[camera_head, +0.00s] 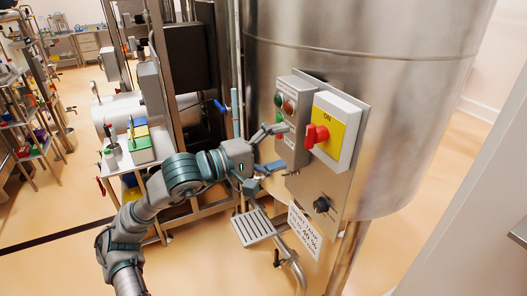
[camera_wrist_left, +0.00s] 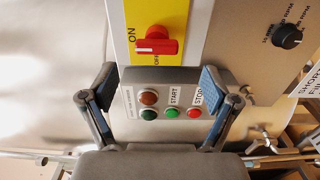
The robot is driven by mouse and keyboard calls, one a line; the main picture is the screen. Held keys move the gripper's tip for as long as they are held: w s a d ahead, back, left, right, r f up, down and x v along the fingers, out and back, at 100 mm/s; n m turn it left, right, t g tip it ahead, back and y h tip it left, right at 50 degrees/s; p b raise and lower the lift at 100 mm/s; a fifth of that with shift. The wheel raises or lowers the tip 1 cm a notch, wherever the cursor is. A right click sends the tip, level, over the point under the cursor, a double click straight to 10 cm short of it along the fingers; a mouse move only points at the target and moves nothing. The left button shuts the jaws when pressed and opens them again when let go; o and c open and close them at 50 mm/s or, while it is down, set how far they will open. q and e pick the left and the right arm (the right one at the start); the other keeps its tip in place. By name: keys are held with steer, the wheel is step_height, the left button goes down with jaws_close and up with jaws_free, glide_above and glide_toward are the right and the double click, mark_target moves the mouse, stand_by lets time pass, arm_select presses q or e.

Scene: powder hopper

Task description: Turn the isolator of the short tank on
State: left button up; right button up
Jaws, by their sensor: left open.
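The isolator is a white box with a yellow plate (camera_head: 343,118) and a red rotary handle (camera_head: 316,136), on a metal panel of the steel tank (camera_head: 350,60). "ON" is at the plate's top. In the left wrist view the red handle (camera_wrist_left: 155,46) lies ahead of the fingers, beside partly covered lettering on the yellow plate (camera_wrist_left: 175,12). My left gripper (camera_head: 268,150) is open and empty, left of the isolator at the push-button box. In the left wrist view its fingers (camera_wrist_left: 158,80) flank that box, apart from the handle. My right gripper is not in view.
The push-button box (camera_head: 291,106) with START and STOP buttons sits left of the isolator. A black speed knob (camera_head: 321,204) and a paper label (camera_head: 304,231) are below. Frame posts and pipes stand at left. A pale surface fills the right edge.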

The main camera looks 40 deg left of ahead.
arm_select(q)
steer(key=shift+v, duration=1.9)
steer(key=shift+f, duration=0.1)
